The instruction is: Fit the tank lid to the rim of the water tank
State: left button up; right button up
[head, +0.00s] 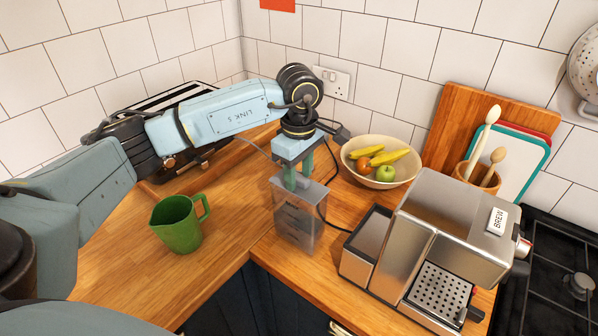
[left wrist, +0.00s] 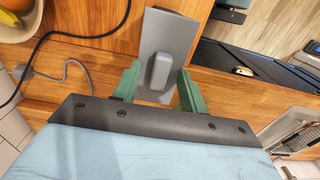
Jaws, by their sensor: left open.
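The clear grey water tank (head: 297,228) stands upright on the wooden counter, near its inner front corner. The grey tank lid (left wrist: 172,30) lies at the top of the tank, with its raised handle (left wrist: 160,70) upward. I cannot tell whether the lid sits flush on the rim all round. My left gripper (head: 297,180) points down over the tank from above. In the left wrist view its green fingers (left wrist: 157,92) are open, one on each side of the handle, with gaps. My right gripper is not in view.
A green jug (head: 178,225) stands left of the tank. A fruit bowl (head: 358,172) is behind it to the right, and a steel coffee machine (head: 410,245) is close on the right. A dark cable runs behind the tank. The counter edge is just in front.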

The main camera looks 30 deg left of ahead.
aim_at(299, 177)
pick_arm(q)
notch_tip(299, 177, up, 13)
jog(key=b, duration=0.1)
jog(key=shift+r, duration=0.15)
dwell(1.6)
